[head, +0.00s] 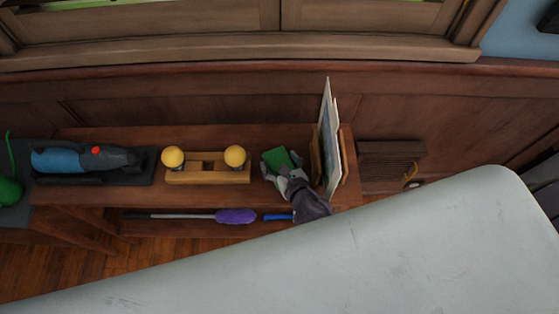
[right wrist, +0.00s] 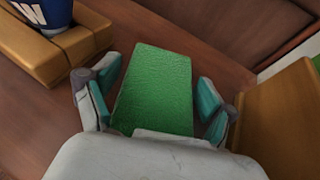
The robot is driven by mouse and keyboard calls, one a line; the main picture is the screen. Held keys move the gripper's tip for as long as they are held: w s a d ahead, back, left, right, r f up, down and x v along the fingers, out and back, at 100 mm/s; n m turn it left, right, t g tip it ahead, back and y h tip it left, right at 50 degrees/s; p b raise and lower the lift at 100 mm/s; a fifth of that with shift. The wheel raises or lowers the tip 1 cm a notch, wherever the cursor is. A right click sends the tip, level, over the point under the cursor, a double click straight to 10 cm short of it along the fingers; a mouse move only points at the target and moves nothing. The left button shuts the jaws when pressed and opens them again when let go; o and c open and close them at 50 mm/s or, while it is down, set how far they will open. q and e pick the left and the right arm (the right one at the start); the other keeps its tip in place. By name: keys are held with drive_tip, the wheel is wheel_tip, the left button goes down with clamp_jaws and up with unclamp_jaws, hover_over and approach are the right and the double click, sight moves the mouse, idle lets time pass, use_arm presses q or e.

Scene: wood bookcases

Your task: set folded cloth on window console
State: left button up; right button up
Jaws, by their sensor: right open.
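The green folded cloth (head: 279,156) is a small flat block at the right part of the brown wooden window console (head: 110,134). My right gripper (head: 283,162) is over it, with its fingers open. In the right wrist view the cloth (right wrist: 155,88) lies between the two spread teal-padded fingers of the gripper (right wrist: 158,78), with a gap showing on each side. The cloth appears to rest on the wood top, and its near end is hidden behind the gripper's palm. My left gripper is not in view.
A wooden holder with upright thin boards (head: 331,145) stands close right of the gripper. A wooden stand with two yellow balls (head: 207,175) is to the left, then a blue tool (head: 80,159). A purple duster (head: 236,216) lies on the lower shelf.

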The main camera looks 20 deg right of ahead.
drive_tip(key=shift+r, duration=0.1)
drive_tip(key=shift+s+r, duration=0.1)
drive_tip(key=shift+s, duration=0.05)
drive_tip(key=v, duration=1.1)
drive_tip(key=shift+s+r, duration=0.15)
drive_tip(key=shift+s, duration=0.15)
